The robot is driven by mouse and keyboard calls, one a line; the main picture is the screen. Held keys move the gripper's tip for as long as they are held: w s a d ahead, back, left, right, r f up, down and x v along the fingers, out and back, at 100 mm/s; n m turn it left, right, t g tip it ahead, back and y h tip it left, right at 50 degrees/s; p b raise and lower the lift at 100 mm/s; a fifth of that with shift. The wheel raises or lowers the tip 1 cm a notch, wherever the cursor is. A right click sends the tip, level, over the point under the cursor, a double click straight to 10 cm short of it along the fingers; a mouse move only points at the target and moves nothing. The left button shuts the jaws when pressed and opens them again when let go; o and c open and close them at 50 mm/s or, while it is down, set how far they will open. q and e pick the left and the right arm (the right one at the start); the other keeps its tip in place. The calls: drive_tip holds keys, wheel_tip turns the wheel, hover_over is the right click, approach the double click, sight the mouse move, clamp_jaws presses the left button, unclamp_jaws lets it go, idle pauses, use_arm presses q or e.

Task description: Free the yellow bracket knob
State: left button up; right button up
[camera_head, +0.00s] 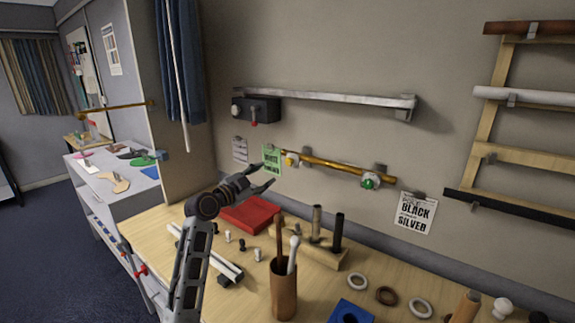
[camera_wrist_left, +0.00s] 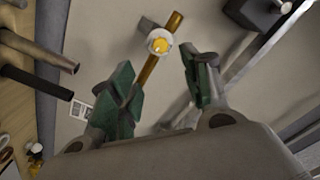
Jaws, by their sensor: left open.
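A brass rod (camera_head: 335,166) is mounted on the wall, with a yellow knob (camera_head: 290,161) on its left bracket and a green knob (camera_head: 368,182) on its right bracket. My left gripper (camera_head: 268,175) is open and empty, a little left of and below the yellow knob. In the left wrist view, the yellow knob (camera_wrist_left: 160,46) sits on a round white mount in front of the brass rod (camera_wrist_left: 148,70), beyond the gap between the open fingers (camera_wrist_left: 160,88). The fingers do not touch it. My right gripper is not in view.
A silver rail (camera_head: 330,97) with a black box (camera_head: 256,110) runs above the brass rod. Below, the table holds a red tray (camera_head: 250,214), a brown cup (camera_head: 284,290), upright tubes (camera_head: 337,232) and several rings.

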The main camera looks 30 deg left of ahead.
use_arm(q)
drive_tip(key=p, duration=0.2)
approach(288, 163)
drive_tip(key=shift+w, duration=1.95)
drive_tip(key=shift+w+d+r+p, duration=0.15)
drive_tip(key=shift+w+p, duration=0.35)
drive_tip(key=shift+w, duration=1.3)
drive_tip(key=shift+w+d, duration=0.1)
drive_tip(key=shift+w, duration=0.65)
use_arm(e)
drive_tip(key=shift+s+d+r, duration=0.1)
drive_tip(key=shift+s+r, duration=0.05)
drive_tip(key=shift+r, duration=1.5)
use_arm(q)
drive_tip(key=shift+c, duration=0.5)
drive_tip(key=c, duration=1)
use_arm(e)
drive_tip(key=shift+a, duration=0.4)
